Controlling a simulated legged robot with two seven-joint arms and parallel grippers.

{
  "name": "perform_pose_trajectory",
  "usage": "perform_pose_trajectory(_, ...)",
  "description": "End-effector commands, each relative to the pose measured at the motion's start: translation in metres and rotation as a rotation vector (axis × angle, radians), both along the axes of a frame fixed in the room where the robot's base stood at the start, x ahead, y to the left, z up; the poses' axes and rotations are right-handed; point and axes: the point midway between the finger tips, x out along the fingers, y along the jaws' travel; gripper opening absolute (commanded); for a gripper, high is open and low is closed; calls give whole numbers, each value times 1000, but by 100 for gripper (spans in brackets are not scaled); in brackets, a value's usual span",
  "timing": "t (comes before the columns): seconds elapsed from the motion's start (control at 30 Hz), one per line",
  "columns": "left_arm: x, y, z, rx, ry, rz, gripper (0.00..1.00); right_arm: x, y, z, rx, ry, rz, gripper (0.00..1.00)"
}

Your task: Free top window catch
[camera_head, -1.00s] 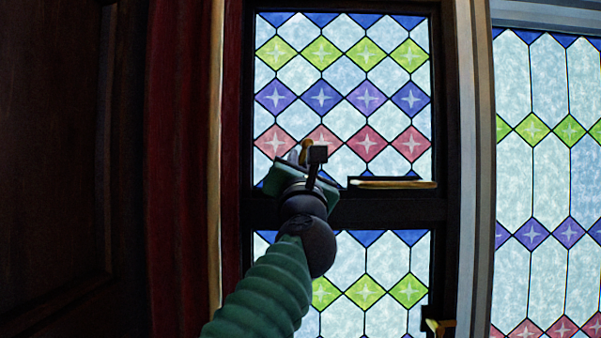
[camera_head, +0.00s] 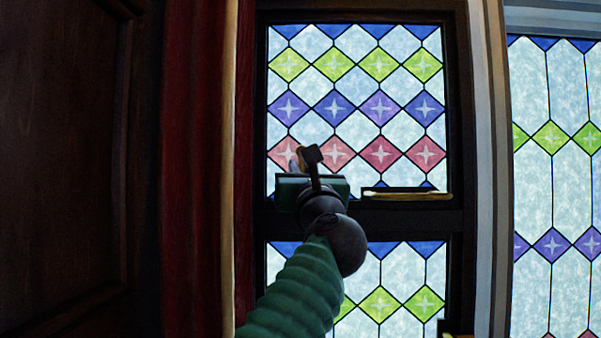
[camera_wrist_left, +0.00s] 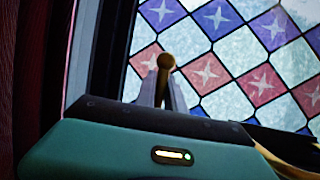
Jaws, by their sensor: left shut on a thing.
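The top window (camera_head: 355,120) is a leaded panel of coloured diamonds in a dark frame. My left gripper (camera_head: 297,160) is in front of its lower left part. In the left wrist view the two grey fingers (camera_wrist_left: 163,90) are shut on a small brass catch piece with a rounded end (camera_wrist_left: 166,62). Only the brass end (camera_head: 305,156) shows in the head view, partly hidden by my wrist. The catch's mount is hidden behind my gripper. My right gripper is not in view.
A horizontal brass bar (camera_head: 408,196) lies along the dark rail right of my gripper. A brass fitting (camera_head: 456,335) shows at the bottom edge. A red curtain (camera_head: 200,170) and dark wood panel (camera_head: 65,170) stand at left. Another leaded window (camera_head: 555,180) is at right.

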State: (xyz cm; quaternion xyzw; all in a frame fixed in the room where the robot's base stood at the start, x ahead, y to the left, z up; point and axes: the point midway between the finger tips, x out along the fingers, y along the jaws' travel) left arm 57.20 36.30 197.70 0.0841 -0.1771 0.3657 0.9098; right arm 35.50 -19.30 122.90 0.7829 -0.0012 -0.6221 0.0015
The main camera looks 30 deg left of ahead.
Motion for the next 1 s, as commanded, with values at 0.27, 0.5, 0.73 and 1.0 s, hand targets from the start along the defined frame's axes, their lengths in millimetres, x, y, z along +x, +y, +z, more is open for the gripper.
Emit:
perform_pose_trajectory(0.27,-4,-1,6,7,-10,-1,22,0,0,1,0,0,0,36)
perform_pose_trajectory(0.5,-1,2,2,3,-4,0,22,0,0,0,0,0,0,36)
perform_pose_trajectory(0.73,-18,-16,-17,3,-4,-2,22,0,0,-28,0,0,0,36)
perform_pose_trajectory(1.0,-72,-68,-48,4,-7,-5,22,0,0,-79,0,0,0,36)
